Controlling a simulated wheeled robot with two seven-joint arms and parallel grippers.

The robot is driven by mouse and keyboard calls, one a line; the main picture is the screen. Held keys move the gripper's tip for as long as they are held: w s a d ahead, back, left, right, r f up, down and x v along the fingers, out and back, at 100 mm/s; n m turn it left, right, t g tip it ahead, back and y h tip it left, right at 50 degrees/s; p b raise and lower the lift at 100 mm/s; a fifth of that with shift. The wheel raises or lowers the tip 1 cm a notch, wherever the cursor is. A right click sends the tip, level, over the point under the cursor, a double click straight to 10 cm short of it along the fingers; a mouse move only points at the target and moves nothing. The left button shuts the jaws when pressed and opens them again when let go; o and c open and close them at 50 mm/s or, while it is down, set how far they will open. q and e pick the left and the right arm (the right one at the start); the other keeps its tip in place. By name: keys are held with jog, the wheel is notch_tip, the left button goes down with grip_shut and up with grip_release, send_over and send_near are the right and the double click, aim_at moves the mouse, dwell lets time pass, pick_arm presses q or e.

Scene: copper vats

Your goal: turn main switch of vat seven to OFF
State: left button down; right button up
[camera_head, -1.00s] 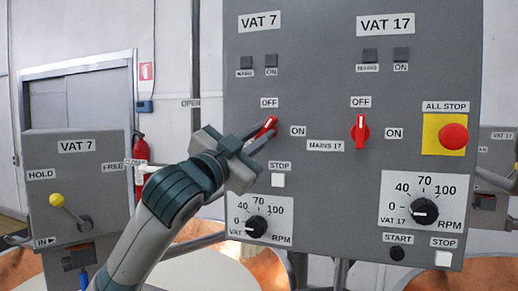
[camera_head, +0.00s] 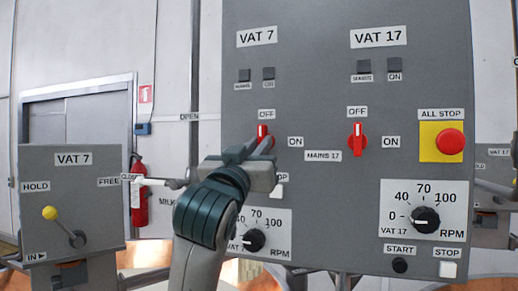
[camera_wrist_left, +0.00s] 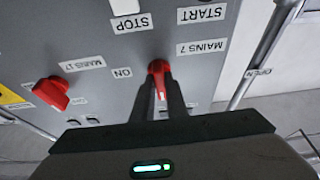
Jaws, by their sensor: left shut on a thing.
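The red main switch of vat 7 (camera_head: 263,131) is on the grey panel below the VAT 7 sign. Its handle points upright at the OFF label (camera_head: 266,114). My left gripper (camera_head: 262,144) is shut on it from the front and hides its lower part. The wrist view, upside down, shows the red switch (camera_wrist_left: 157,67) between the two fingers, beside the MAINS 7 and ON labels. My right gripper is not in view.
The red MAINS 17 switch (camera_head: 357,139) stands upright to the right. A red all-stop button (camera_head: 450,141) on yellow is farther right. A vat 7 speed knob (camera_head: 254,240) lies below my gripper. A lever box (camera_head: 72,202) stands at left.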

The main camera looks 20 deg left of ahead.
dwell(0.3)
pick_arm(q)
jog(key=c, duration=1.8)
grip_release()
jog(key=shift+o, duration=0.2)
jog(key=shift+s, duration=0.1)
